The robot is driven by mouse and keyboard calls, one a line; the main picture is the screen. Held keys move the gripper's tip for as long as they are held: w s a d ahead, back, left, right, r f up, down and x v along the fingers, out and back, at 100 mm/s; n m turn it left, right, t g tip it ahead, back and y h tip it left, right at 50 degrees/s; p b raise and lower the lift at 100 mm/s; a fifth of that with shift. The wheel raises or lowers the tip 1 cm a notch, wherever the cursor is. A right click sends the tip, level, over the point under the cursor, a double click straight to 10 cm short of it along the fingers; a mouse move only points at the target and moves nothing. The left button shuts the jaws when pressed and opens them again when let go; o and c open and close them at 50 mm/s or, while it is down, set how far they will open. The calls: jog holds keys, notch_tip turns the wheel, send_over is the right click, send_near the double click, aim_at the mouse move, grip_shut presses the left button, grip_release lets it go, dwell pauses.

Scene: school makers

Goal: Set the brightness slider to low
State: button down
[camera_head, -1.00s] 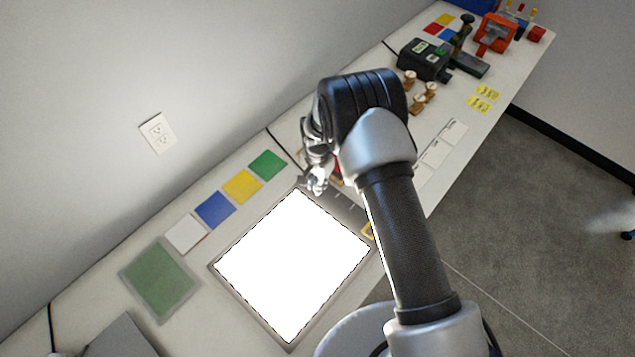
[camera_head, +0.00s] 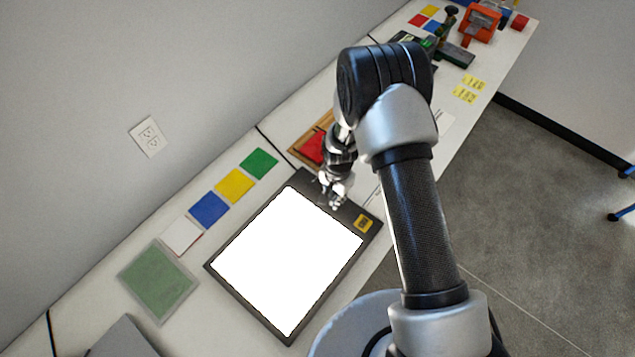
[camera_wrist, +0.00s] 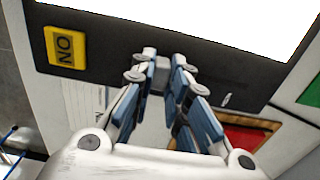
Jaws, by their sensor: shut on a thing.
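The light box (camera_head: 374,231) lies on the bench with a bright white panel (camera_head: 287,262) and a dark frame. My gripper (camera_head: 333,203) is at this strip, between the button and the far corner. In the wrist view my gripper (camera_wrist: 163,62) is shut on a small grey slider knob (camera_wrist: 164,64) in the dark strip. A pale mark (camera_wrist: 226,100) shows right of the fingers. The head view hides the knob.
A wooden tray with a red piece (camera_head: 312,148) stands close behind my gripper. Colored squares, including a yellow one (camera_head: 235,185), line the wall side. A green pad (camera_head: 158,282) lies at left. Tools and an orange vise (camera_head: 481,24) stand at the far end.

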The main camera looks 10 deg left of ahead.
aim_at(340, 208)
jog(key=shift+s+d, duration=0.65)
jog(key=shift+d, duration=0.3)
jog(key=c, duration=1.6)
grip_release()
jog(key=shift+d, duration=0.15)
jog(key=shift+o, duration=0.2)
jog(key=shift+r, duration=0.15)
notch_tip(340, 208, up, 12)
jog(key=shift+f, duration=0.2)
